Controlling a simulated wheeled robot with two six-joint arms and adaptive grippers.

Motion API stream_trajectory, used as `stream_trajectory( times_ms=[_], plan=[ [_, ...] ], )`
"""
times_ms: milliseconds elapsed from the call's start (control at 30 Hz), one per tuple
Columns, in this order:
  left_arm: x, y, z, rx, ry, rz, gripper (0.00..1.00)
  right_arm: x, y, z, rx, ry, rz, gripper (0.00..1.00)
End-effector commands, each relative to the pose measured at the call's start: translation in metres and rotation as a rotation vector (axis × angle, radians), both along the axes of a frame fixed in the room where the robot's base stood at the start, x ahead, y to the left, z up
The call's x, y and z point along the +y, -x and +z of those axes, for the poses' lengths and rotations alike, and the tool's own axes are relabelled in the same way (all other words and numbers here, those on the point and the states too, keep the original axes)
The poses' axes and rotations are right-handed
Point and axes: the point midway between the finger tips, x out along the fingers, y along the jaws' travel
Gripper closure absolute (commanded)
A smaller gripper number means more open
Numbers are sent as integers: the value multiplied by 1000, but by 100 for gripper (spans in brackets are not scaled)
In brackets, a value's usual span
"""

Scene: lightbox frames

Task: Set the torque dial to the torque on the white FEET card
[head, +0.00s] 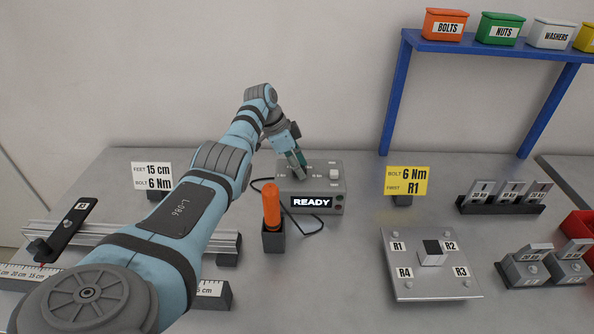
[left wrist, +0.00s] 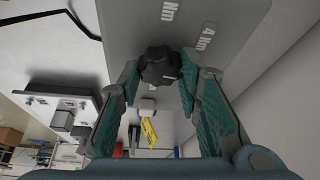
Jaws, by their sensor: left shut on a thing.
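The white FEET card (head: 152,176) stands at the back left and reads "FEET 15 cm, BOLT 6 Nm". The torque box (head: 325,172) is grey, with a lit display reading "READY". Its black dial (left wrist: 160,64) shows in the left wrist view, beside printed Nm labels, one reading "4 Nm". My left gripper (head: 298,168) is at the top of the box, its teal fingers shut on the dial from both sides; the fingers also show in the left wrist view (left wrist: 160,78). I cannot tell which value the dial points to. The head view hides the dial behind the fingers. My right gripper is out of view.
A yellow card (head: 408,181) reads "BOLT 6 Nm, FIRST R1". An orange-handled tool (head: 271,205) stands in a holder before the box, near a black cable. A plate marked R1 to R4 (head: 408,283) lies right. My left arm crosses over the rail (head: 222,240).

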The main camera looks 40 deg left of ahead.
Motion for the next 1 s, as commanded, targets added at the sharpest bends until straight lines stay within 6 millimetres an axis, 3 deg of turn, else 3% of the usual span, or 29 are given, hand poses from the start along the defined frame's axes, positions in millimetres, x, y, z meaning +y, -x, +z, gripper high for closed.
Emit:
stream_trajectory(
  times_ms=[367,400,500,833,1000],
  plan=[
    [-1,1,-1,6,2,-3,96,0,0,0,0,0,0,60],
    [-1,1,-1,7,2,-4,62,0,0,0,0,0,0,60],
    [-1,1,-1,6,2,-3,48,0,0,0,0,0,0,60],
    [1,2,3,3,0,-2,48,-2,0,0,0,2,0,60],
    [10,10,31,1,-4,-2,48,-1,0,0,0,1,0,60]
  ],
)
